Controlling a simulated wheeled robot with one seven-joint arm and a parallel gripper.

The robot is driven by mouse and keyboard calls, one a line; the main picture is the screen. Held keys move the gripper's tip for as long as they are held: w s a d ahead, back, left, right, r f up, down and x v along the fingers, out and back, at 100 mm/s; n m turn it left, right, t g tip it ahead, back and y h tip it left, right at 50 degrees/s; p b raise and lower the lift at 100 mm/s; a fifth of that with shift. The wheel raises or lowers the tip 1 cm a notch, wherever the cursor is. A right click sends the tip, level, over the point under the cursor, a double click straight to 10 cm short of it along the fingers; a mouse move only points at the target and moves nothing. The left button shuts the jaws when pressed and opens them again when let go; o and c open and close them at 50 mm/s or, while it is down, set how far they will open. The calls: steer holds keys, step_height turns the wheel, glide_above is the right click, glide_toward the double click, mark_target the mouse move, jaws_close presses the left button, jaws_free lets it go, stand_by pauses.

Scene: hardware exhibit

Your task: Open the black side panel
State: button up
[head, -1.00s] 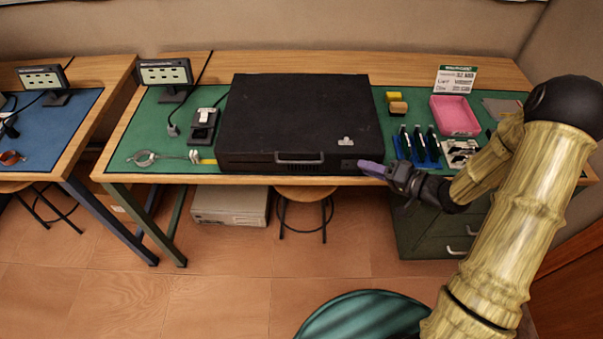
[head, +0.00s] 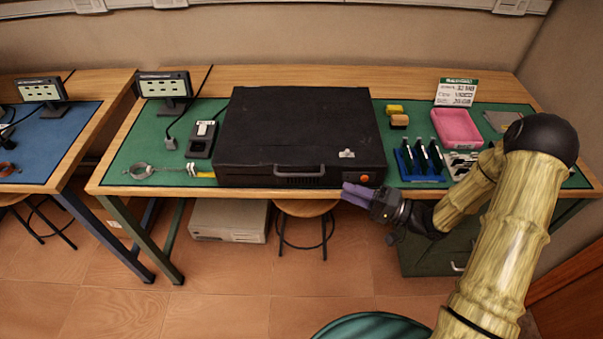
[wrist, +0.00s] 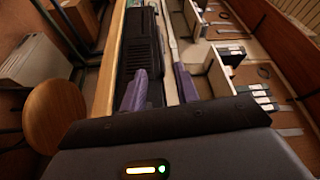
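A large black case (head: 298,128) lies flat on the green mat of the workbench. Its front face has a grey handle (head: 299,171), a vent and a round orange spot (head: 362,178) at the right end. No panel is visibly swung out. In the head view, my gripper (head: 357,194) is just in front of and below the case's front right corner, pointing left. In the wrist view, its two purple fingers (wrist: 160,90) are spread apart, with nothing clearly held between them. The case (wrist: 141,45) shows beyond the fingers; I cannot tell whether they touch it.
A blue rack (head: 418,163) of tools and a pink tray (head: 456,127) are right of the case. A small black device (head: 202,139) and a wire-like tool (head: 141,171) lie left. A stool (head: 306,208) stands below the bench's front edge.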

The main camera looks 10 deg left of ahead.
mark_target(301, 175)
steer(key=a, duration=0.4)
steer(key=w+a, duration=0.1)
steer(key=a, duration=0.4)
steer(key=w+a+r, duration=0.1)
steer(key=a, duration=0.3)
steer(key=shift+a+p, duration=0.2)
steer(key=shift+p, duration=0.2)
jaws_close()
